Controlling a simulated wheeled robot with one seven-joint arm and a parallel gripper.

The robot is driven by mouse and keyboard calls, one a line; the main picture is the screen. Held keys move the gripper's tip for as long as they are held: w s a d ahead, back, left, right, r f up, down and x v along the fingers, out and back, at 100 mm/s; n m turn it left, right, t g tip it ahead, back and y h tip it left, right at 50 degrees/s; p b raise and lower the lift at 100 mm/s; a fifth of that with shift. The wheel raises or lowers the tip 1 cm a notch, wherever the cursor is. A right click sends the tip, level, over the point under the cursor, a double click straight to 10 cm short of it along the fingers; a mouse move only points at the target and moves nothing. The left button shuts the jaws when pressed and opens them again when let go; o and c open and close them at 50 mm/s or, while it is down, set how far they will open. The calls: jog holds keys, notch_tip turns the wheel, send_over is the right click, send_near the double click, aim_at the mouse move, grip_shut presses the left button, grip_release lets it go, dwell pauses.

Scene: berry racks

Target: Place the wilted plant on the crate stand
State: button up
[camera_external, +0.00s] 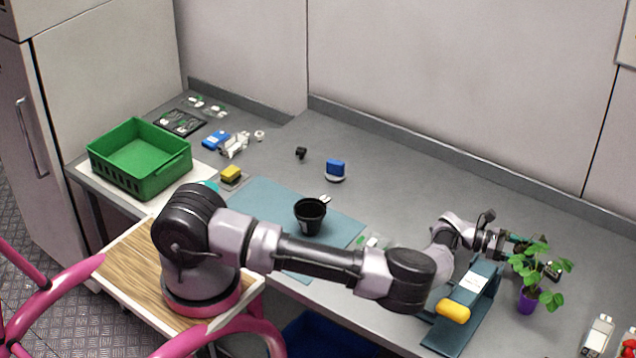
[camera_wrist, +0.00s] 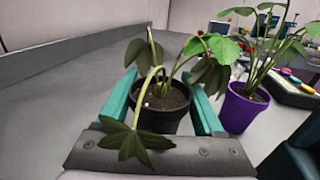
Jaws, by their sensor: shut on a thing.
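The wilted plant, with drooping dark leaves in a black pot (camera_wrist: 160,118), sits between the teal fingers of my gripper (camera_wrist: 163,84) in the wrist view. My gripper is shut on this pot. In the external view my gripper (camera_external: 520,239) is at the right of the bench, behind a leafy plant that largely hides the wilted one. I cannot tell whether the pot touches the bench. A green crate (camera_external: 165,179) stands on a white board (camera_external: 98,180) at the far left; which part is the crate stand is not clear.
A healthy plant in a purple pot (camera_external: 525,301) stands close beside the held pot, on its right in the wrist view (camera_wrist: 240,110). A teal stand (camera_external: 455,335) with a yellow item (camera_external: 453,311) is nearby. An empty black pot (camera_external: 310,217) stands on a blue mat (camera_external: 262,205).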

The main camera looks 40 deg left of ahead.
jog(key=shift+f, duration=0.8)
